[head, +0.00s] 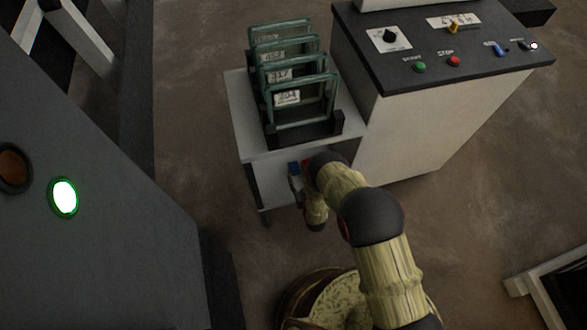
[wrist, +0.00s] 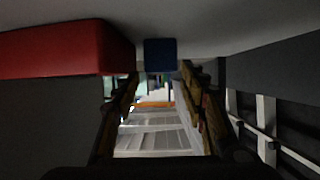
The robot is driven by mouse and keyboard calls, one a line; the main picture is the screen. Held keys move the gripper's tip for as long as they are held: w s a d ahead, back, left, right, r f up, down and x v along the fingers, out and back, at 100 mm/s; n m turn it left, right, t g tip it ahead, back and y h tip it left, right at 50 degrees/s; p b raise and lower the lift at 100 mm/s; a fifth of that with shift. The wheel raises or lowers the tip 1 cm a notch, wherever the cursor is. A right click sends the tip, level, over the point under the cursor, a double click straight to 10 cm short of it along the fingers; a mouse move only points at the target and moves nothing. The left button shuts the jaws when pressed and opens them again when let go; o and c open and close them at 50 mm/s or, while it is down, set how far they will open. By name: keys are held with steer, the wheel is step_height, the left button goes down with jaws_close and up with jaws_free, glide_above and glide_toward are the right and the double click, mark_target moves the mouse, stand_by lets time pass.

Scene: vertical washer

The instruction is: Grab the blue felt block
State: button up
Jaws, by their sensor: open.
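In the wrist view the blue block (wrist: 160,54) is at the top centre, against a pale grey surface. My gripper (head: 296,184) is close to it in the head view, partly hidden by my own arm. In the wrist view my gripper's fingers (wrist: 159,84) are spread apart with nothing held. The block lines up with the gap between them. I cannot tell whether they touch it.
A larger red block (wrist: 70,50) is left of the blue one. The white stand (head: 238,105) carries a rack of green frames (head: 300,85) with number labels. A control console (head: 440,50) stands to the right. A dark panel (head: 100,240) with a lit green button is at left.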

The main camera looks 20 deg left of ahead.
mark_target(294, 168)
steer(key=b+x, duration=0.1)
steer(key=x, duration=0.2)
steer(key=b+x, duration=0.1)
steer(key=x, duration=0.1)
steer(key=shift+w+a+r+b, duration=0.2)
steer(key=shift+r+b, duration=0.05)
steer(key=shift+b, duration=0.1)
steer(key=shift+r, duration=0.1)
steer(key=c, duration=0.3)
steer(key=c, duration=0.4)
